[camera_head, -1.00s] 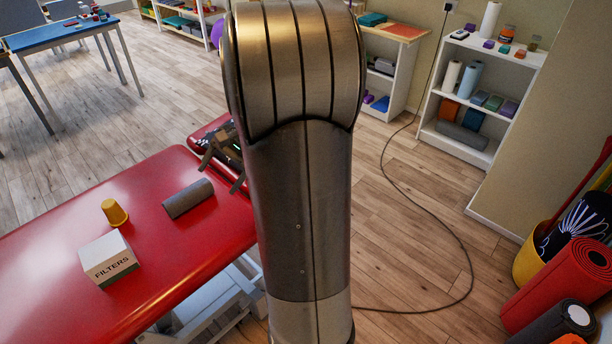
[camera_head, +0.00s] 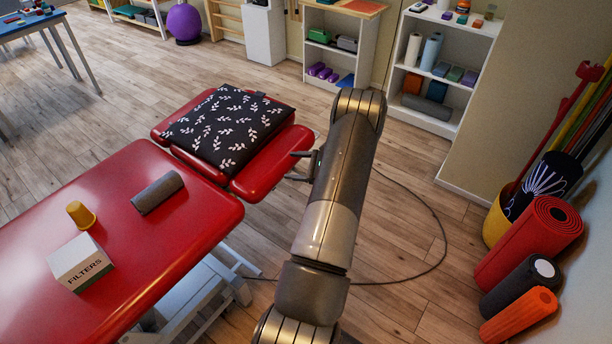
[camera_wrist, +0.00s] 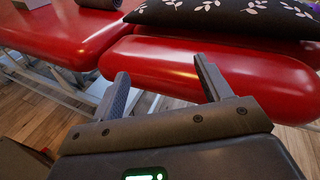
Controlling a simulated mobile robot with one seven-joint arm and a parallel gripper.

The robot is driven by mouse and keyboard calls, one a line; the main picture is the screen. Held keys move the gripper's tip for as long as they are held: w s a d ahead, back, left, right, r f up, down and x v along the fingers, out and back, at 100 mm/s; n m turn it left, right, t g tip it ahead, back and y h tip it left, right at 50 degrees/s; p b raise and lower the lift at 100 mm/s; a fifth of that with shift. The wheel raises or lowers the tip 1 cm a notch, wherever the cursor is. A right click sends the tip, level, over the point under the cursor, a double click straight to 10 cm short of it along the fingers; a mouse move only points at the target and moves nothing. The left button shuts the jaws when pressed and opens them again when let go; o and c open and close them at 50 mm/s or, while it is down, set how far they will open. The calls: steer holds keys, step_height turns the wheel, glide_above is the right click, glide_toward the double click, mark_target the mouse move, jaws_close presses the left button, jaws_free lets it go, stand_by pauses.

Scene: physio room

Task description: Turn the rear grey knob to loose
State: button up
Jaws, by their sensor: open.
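The red treatment table (camera_head: 130,240) has a separate head section (camera_head: 272,172) at its far end, with a black leaf-patterned cushion (camera_head: 225,125) on it. I cannot make out any grey knob; the table's underside at the head section is hidden in the head view. My gripper (camera_head: 298,166) is beside the right edge of the head section, partly hidden by my arm. In the wrist view my gripper (camera_wrist: 163,72) is open and empty, its fingers pointing at the red side of the head section (camera_wrist: 240,75). The cushion (camera_wrist: 225,15) shows above it.
A grey roll (camera_head: 157,192), a yellow cup (camera_head: 80,214) and a FILTERS box (camera_head: 80,263) are on the table. A pale metal frame (camera_head: 205,290) stands below it. A cable (camera_head: 440,235) crosses the floor at right. Rolled mats (camera_head: 528,240) stand by the right wall.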

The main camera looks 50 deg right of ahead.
mark_target(301, 173)
steer(key=s+d+f+m+t+h, duration=0.3)
steer(key=s+d+f+m+h, duration=0.35)
steer(key=s+f, duration=0.4)
steer(key=shift+y, duration=0.35)
steer(key=w, duration=0.7)
steer(key=w+f, duration=0.1)
steer(key=w, duration=0.3)
steer(key=shift+w+d, duration=0.2)
steer(key=shift+d, duration=0.2)
steer(key=c, duration=1)
